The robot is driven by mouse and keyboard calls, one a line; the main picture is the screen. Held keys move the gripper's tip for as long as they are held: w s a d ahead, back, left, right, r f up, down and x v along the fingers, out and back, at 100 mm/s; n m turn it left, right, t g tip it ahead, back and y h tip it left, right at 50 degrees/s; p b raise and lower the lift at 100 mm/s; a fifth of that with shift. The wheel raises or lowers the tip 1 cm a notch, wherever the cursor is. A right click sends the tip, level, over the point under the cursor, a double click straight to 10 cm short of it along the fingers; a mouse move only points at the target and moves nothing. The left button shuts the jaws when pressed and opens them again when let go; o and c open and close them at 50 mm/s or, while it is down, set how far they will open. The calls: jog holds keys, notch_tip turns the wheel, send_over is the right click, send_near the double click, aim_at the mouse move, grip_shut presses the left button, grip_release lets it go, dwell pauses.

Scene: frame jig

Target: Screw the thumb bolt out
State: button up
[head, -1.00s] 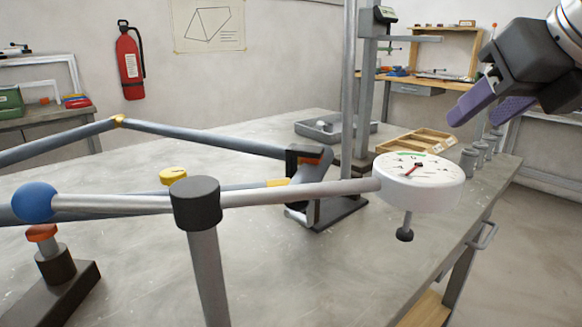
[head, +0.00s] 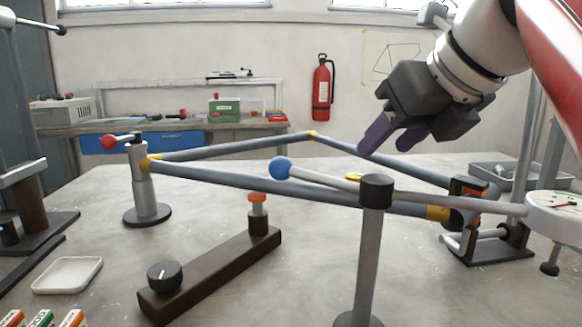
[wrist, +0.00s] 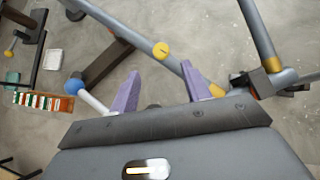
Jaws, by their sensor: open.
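A round yellow knob with a dark line across its top, which looks like the thumb bolt (wrist: 161,50), sits by the grey tube frame (wrist: 150,53) in the wrist view. In the head view only a sliver of this yellow knob (head: 353,176) shows behind the pale gauge arm. My gripper (head: 383,147) is above the frame, its purple fingers pointing down and left. In the wrist view my gripper (wrist: 160,69) is open and empty, and the knob appears just beyond the gap between its fingertips. The knob's shank is hidden.
A post (head: 370,255) carries the gauge arm with a blue ball (head: 280,168) and a white dial (head: 555,208). A dark bar (head: 215,272) with an orange-topped pin stands in front. A white tray (head: 67,275) lies left.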

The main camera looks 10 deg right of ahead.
aim_at(355, 175)
jog(key=b+x, duration=0.1)
jog(key=x, duration=0.6)
jog(key=shift+w+f, duration=0.2)
jog(key=c, duration=1)
jog(key=shift+r, duration=0.1)
